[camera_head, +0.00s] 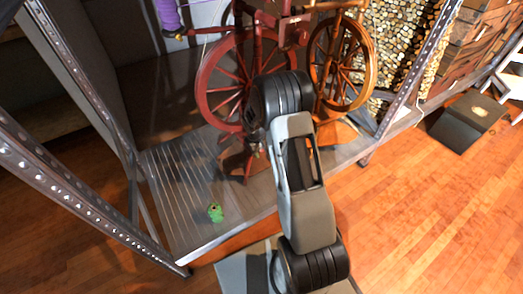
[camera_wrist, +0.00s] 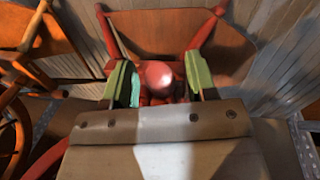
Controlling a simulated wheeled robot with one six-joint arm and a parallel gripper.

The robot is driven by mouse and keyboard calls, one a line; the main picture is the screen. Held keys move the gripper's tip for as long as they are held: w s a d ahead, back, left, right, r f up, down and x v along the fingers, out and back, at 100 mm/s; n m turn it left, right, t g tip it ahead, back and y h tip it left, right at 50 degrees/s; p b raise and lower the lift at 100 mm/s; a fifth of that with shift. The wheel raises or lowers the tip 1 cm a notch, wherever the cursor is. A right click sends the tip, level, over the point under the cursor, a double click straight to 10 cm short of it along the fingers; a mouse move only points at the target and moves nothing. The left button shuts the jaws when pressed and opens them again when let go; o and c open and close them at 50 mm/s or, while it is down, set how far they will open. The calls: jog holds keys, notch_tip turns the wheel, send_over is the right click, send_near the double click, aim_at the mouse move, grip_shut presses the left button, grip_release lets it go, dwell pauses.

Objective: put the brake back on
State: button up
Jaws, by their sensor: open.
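A dark red spinning wheel (camera_head: 235,85) stands on the metal shelf, partly hidden behind my arm. In the wrist view, a shiny red rounded knob (camera_wrist: 158,77) shows between the fingers of my gripper (camera_wrist: 158,84). The gripper is open, with a green-padded finger on each side of the knob, apart from it. A teal piece (camera_wrist: 136,90) shows beside the left finger. Reddish wooden parts lie behind the knob. I cannot tell which part is the brake. My gripper is hidden behind my arm in the head view.
A second, orange-brown spinning wheel (camera_head: 341,65) stands to the right. A small green object (camera_head: 215,213) sits on the shelf's bare front left (camera_head: 180,200). Perforated metal posts (camera_head: 70,200) flank the shelf. A dark box (camera_head: 468,122) is at the right; wooden floor lies open in front.

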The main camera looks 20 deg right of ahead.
grip_shut()
dwell(0.5)
